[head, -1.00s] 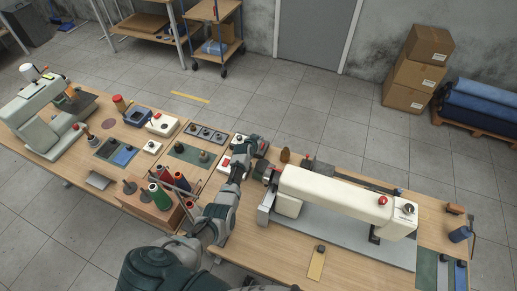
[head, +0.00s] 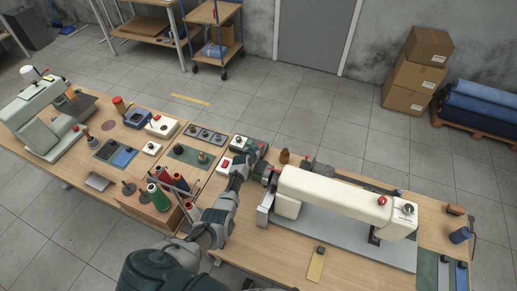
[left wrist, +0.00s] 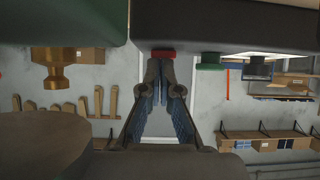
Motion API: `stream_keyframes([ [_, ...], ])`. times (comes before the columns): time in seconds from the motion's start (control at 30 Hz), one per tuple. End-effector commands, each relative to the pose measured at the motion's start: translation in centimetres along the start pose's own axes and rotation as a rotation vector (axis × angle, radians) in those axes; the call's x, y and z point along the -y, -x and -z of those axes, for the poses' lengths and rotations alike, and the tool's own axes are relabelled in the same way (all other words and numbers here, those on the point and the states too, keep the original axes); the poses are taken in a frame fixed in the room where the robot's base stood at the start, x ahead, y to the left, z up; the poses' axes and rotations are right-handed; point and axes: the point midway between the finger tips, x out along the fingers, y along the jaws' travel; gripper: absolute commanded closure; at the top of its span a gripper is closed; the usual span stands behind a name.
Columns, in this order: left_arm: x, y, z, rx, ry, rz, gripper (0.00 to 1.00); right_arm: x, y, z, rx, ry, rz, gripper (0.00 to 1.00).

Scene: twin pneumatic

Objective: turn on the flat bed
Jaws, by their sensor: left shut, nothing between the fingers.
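The white flat-bed sewing machine (head: 335,195) stands on the right part of the table, with a red knob (head: 382,200) on its body. A small white switch box (head: 224,165) with a red button lies left of it, beside my left gripper (head: 243,160). The left gripper is shut and empty. In the left wrist view its closed fingertips (left wrist: 160,66) are just below a red button (left wrist: 163,53); whether they touch cannot be told. A green button (left wrist: 210,62) shows to the right of it there. My right gripper is not in view.
A wooden thread stand with cones (head: 160,199) is left of my forearm. Another sewing machine (head: 40,120) stands at the far left.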

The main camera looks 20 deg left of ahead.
Motion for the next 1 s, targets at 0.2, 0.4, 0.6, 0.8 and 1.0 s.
stream_keyframes([
  [0.2,-0.2,0.3,0.2,0.005,0.002,-0.004,1.00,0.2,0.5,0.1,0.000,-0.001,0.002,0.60],
  [0.4,-0.2,0.9,1.1,0.002,0.002,-0.004,1.00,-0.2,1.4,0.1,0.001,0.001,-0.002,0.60],
  [0.6,-0.2,0.9,1.2,0.003,0.001,-0.003,1.00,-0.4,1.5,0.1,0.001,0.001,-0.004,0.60],
  [0.8,-0.1,0.9,1.3,0.002,0.001,-0.003,1.00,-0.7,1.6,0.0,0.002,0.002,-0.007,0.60],
  [1.0,-0.1,2.0,3.3,0.001,0.001,-0.002,1.00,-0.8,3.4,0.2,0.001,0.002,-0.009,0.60],
])
